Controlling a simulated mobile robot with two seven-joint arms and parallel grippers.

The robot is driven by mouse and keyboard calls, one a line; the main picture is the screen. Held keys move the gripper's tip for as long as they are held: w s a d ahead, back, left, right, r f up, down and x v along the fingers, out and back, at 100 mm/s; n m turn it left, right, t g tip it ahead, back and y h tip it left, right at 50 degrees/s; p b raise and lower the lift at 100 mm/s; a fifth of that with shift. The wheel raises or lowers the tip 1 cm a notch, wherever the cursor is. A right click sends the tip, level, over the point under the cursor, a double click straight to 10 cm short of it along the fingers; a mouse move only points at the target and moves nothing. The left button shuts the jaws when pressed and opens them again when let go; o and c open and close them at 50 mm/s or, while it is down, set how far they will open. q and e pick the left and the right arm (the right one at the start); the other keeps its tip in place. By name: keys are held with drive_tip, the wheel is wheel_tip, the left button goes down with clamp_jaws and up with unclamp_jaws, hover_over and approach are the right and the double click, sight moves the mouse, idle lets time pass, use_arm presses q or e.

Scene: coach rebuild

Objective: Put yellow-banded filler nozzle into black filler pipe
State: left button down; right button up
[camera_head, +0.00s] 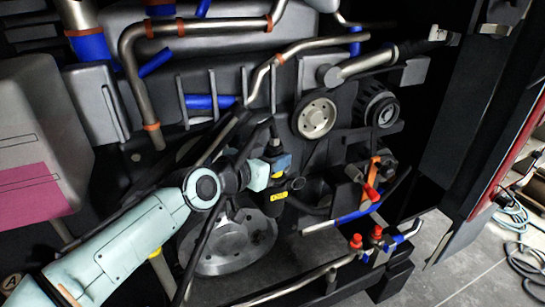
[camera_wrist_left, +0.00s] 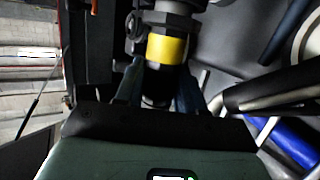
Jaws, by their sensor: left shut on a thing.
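My left gripper (camera_head: 267,172) reaches in from the lower left in the head view. In the left wrist view its two fingers (camera_wrist_left: 158,88) are shut on the yellow-banded filler nozzle (camera_wrist_left: 168,48), a dark fitting with a wide yellow band. In the head view the nozzle (camera_head: 282,163) is upright at the fingertips, partly hidden by them. Just below stands a black upright cylinder with a yellow label (camera_head: 279,196), which looks like the black filler pipe. I cannot tell whether nozzle and pipe touch. My right gripper is not in view.
A round metal flange (camera_head: 230,247) lies below my gripper. Pulley wheels (camera_head: 315,117) and bent metal pipes (camera_head: 140,80) are behind. Red-capped valves (camera_head: 356,241) and hoses are at the right. A grey tank with a pink band (camera_head: 35,190) stands at the left.

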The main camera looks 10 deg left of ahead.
use_arm(q)
drive_tip(key=shift+f+b, duration=0.7)
drive_tip(key=shift+f, duration=0.15)
drive_tip(key=shift+c, duration=0.9)
unclamp_jaws()
drive_tip(key=b+v, duration=0.1)
drive_tip(key=v, duration=0.7)
drive_tip(key=shift+f, duration=0.15)
